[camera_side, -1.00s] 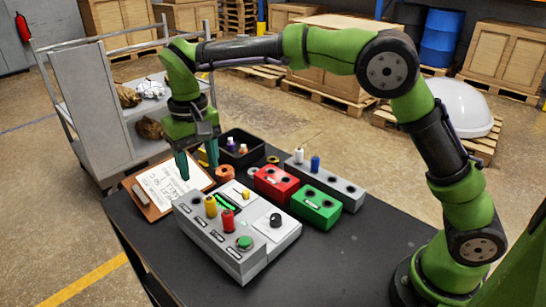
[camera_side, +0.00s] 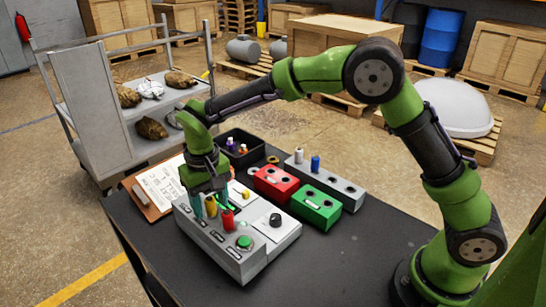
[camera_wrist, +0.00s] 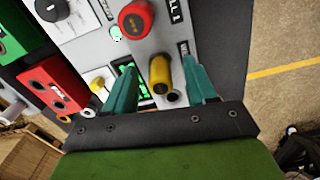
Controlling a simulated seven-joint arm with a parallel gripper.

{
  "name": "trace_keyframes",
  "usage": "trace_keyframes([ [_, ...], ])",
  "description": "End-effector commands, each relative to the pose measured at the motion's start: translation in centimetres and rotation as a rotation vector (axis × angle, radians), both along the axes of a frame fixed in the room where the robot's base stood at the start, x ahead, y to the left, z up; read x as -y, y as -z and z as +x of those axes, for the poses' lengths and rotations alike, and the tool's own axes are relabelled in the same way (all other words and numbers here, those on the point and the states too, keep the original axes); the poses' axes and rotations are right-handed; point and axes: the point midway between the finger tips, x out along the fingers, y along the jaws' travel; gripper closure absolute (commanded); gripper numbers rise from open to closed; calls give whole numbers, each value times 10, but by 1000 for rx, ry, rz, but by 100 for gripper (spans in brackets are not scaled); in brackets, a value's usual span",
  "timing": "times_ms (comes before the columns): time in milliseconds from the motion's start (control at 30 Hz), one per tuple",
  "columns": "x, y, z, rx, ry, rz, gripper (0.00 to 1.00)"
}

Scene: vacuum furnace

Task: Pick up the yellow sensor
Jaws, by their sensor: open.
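The yellow sensor (camera_side: 211,206) stands upright in the sloped front of the grey control box (camera_side: 222,251), beside the red sensor (camera_side: 228,219). My gripper (camera_side: 210,205) is open and low over the box. Its teal fingers (camera_wrist: 158,85) stand on either side of the yellow sensor (camera_wrist: 159,72) in the wrist view, with gaps showing. I cannot tell whether either finger touches it. The red sensor (camera_wrist: 135,20) is just beyond the fingers in the wrist view.
A red block (camera_side: 275,184) and a green block (camera_side: 316,208) lie right of the box. Behind them a grey rack (camera_side: 345,189) holds a white and a blue sensor. The table's front right is clear.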

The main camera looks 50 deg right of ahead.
Motion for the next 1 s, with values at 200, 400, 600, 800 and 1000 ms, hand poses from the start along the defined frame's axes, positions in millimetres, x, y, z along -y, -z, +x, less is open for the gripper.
trace_keyframes([
  [200,0,0,0,0,0,0,65],
  [400,0,-1,0,0,0,0,96],
  [600,0,-1,0,1,0,0,100],
  [800,0,-12,1,4,1,1,100],
  [1000,-1,-52,1,6,0,2,100],
])
